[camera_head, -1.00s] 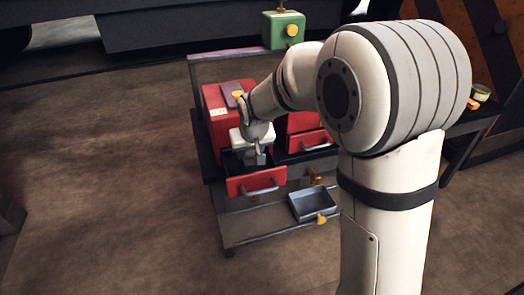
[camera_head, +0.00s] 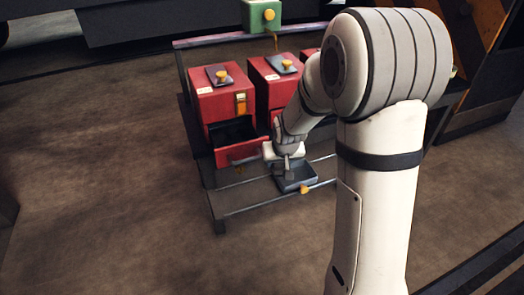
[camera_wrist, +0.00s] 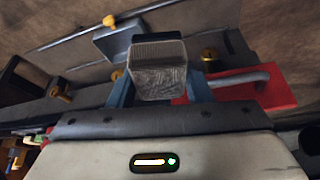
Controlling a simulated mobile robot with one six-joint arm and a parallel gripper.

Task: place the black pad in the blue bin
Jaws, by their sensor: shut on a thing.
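My gripper (camera_wrist: 159,88) is shut on a dark grey ribbed block, which I take to be the black pad (camera_wrist: 157,68). The pad is held between the two fingers, and its ribbed face shows in the wrist view.
A red cabinet (camera_head: 217,102) stands at the left with its drawer (camera_head: 247,151) pulled open, close to my gripper. A second red cabinet (camera_head: 262,95) stands beside it, partly behind my arm. A green box (camera_head: 262,17) is at the back.

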